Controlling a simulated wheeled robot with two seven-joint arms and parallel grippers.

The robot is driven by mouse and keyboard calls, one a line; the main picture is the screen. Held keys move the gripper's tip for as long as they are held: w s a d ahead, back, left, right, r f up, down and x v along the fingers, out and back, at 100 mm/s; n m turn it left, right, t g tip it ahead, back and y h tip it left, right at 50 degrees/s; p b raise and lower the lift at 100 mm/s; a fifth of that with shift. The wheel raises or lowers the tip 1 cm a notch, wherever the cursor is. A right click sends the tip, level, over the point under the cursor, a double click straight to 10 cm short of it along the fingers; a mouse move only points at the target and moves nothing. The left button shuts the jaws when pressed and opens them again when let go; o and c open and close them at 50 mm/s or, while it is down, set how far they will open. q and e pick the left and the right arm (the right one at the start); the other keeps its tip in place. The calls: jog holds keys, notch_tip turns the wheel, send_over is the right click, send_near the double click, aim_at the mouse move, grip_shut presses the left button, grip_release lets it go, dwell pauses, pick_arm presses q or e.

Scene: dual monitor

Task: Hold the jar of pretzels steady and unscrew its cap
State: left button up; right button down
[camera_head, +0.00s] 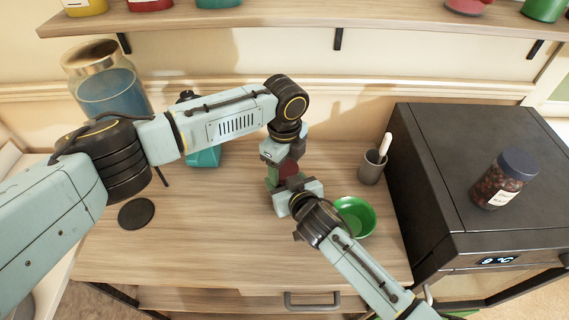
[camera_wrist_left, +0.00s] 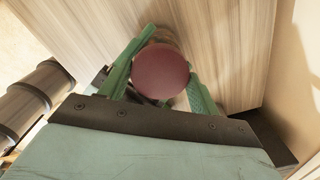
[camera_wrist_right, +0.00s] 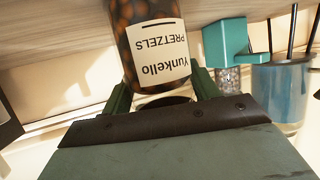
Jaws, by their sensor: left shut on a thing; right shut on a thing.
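The jar of pretzels (camera_wrist_right: 150,40) has a white label and brown contents, and appears inverted in the right wrist view. Its dark red round cap (camera_wrist_left: 161,71) shows face-on in the left wrist view. My left gripper (camera_wrist_left: 165,80) has a green finger on each side of the cap and is shut on it. My right gripper (camera_wrist_right: 162,92) is shut on the jar, with a finger on each side. In the head view, my left gripper (camera_head: 283,157) comes from above and my right gripper (camera_head: 291,183) from the front. They hide most of the jar.
A green bowl (camera_head: 354,216) and a grey cup (camera_head: 371,168) stand right of the grippers. A dark coaster (camera_head: 136,213) lies at left. The table front (camera_head: 200,250) is clear.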

pick_arm(q)
jog(key=shift+n, duration=0.7)
jog(key=o, duration=1.1)
jog(key=shift+r, duration=0.1)
jog(key=shift+r, duration=2.2)
pick_arm(e)
jog(key=shift+c, duration=1.5)
grip_release()
